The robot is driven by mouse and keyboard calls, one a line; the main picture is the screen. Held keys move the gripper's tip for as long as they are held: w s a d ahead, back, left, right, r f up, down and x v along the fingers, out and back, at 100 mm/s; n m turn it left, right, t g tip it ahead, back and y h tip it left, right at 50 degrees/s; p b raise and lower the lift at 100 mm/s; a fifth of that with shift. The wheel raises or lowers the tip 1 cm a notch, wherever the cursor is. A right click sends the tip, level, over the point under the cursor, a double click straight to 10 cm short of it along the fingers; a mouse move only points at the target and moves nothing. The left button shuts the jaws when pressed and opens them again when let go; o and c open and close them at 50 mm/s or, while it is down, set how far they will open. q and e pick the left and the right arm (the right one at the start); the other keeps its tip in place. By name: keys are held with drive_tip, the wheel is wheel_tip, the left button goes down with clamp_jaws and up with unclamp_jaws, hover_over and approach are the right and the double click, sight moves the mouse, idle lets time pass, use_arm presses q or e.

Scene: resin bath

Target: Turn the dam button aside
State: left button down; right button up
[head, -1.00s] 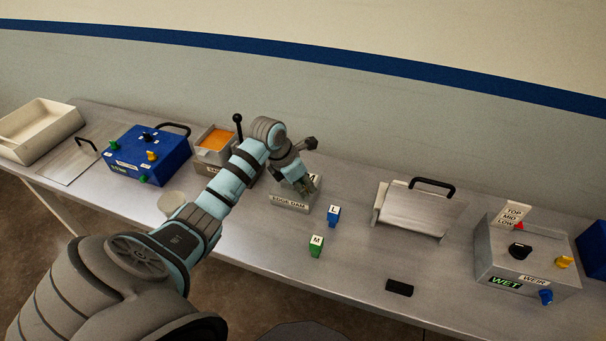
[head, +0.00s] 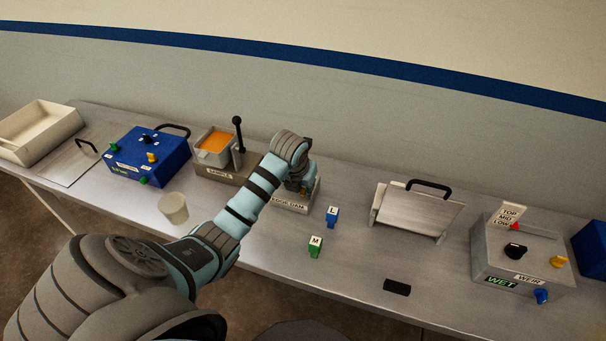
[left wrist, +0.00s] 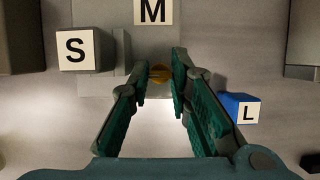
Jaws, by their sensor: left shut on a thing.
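The edge dam (head: 294,208) is a low grey labelled box on the bench, partly hidden by my left arm in the head view. My left gripper (head: 300,189) is down at the dam. In the left wrist view, the left gripper (left wrist: 161,76) has its fingertips closed on a small round yellow button (left wrist: 160,73). A tile marked S (left wrist: 77,49) is left of the fingers and a tile marked M (left wrist: 153,11) is beyond them. My right gripper is in neither view.
A blue L block (head: 332,217) and a green M block (head: 316,246) stand right of the dam; the weir box (head: 520,262) is far right. A sample box with a black lever (head: 239,135) and a pale cup (head: 173,207) are left of my arm.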

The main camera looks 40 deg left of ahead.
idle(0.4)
use_arm(q)
drive_tip(key=c, duration=1.5)
unclamp_jaws()
drive_tip(key=v, duration=0.8)
drive_tip(key=shift+w, duration=0.15)
